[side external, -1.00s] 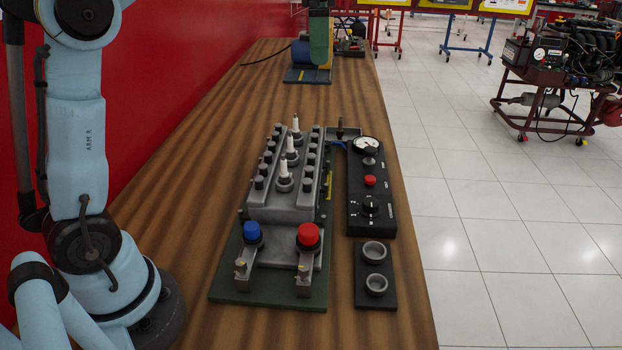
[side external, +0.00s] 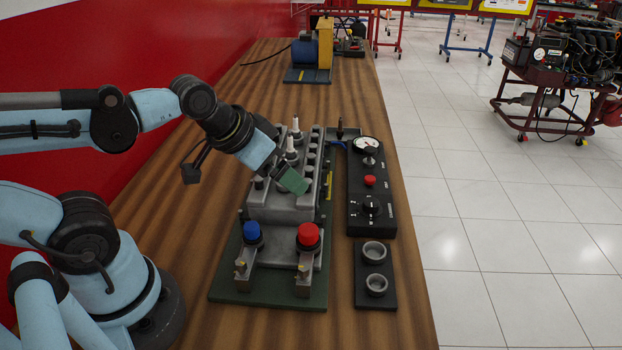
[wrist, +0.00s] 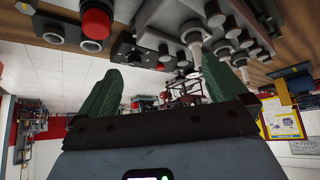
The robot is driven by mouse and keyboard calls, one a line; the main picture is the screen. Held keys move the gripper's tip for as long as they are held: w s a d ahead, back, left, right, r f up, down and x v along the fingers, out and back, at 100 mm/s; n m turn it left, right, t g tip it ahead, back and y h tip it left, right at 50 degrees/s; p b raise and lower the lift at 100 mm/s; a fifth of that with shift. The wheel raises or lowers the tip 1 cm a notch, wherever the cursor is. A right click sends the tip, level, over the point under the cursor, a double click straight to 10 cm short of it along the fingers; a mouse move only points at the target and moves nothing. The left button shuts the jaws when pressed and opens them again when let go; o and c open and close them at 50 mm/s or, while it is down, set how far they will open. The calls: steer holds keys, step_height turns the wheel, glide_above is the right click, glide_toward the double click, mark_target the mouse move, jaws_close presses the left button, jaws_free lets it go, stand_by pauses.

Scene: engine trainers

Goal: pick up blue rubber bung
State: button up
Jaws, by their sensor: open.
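The blue rubber bung (side external: 252,232) sits upright at the front left of the engine trainer (side external: 283,205), on a dark round collar. A red bung (side external: 308,236) sits at the front right; it also shows in the wrist view (wrist: 97,20). My gripper (side external: 300,186) is above the grey engine block, behind and to the right of the blue bung and apart from it. In the wrist view its two green fingers (wrist: 168,88) are spread with nothing between them. The blue bung does not show clearly in the wrist view.
White spark plugs (side external: 296,130) stand on the block close to my gripper. A black control panel (side external: 371,205) with a gauge and a block with two metal rings (side external: 375,268) lie to the right. A blue and yellow machine (side external: 308,62) stands at the back. Bare wood lies at the left.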

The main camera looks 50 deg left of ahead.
steer(key=shift+s+f, duration=0.1)
steer(key=shift+f, duration=0.05)
steer(key=c, duration=0.8)
steer(key=m+g+h, duration=0.2)
steer(key=m+g, duration=0.2)
steer(key=m, duration=0.3)
glide_toward(251, 225)
steer(key=shift+x, duration=4.4)
